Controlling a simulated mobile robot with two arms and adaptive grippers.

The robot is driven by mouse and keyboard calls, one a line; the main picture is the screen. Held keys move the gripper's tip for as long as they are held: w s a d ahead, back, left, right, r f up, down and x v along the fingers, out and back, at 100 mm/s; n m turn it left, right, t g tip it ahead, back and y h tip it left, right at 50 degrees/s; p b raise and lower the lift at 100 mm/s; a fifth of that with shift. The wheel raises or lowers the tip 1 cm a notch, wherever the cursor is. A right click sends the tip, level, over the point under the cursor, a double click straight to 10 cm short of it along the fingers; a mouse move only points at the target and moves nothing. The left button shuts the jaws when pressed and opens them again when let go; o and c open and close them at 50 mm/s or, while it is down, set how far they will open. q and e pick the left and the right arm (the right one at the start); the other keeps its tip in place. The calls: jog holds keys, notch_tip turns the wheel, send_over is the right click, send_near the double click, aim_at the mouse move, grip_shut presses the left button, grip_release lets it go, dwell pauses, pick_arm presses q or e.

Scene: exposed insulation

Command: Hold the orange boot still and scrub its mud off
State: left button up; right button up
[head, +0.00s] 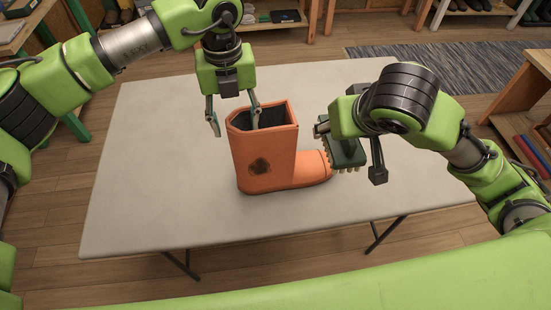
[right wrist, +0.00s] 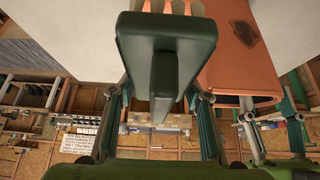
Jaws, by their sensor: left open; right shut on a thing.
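The orange boot (head: 262,152) stands upright on the table with its toe to the right. My left gripper (head: 233,124) is open at the boot's top left, one finger outside the shaft and the other over the dark opening. My right gripper (head: 322,129) is shut on a green scrub brush (head: 346,153), with pale bristles pointing down near the boot's toe. The brush fills the middle of the right wrist view (right wrist: 167,50). Whether the bristles touch the toe, I cannot tell.
The pale grey table (head: 150,185) is otherwise bare, with free room left of the boot and to the front right. A wooden shelf (head: 525,95) stands beyond the table's right side. A dark rug (head: 430,62) lies on the floor behind.

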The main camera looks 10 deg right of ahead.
aim_at(266, 159)
pick_arm(q)
jog(key=shift+f, duration=3.25)
grip_shut()
jog(key=shift+d+r, duration=0.1)
jog(key=shift+s+f, duration=0.2)
jog(key=shift+f, duration=0.1)
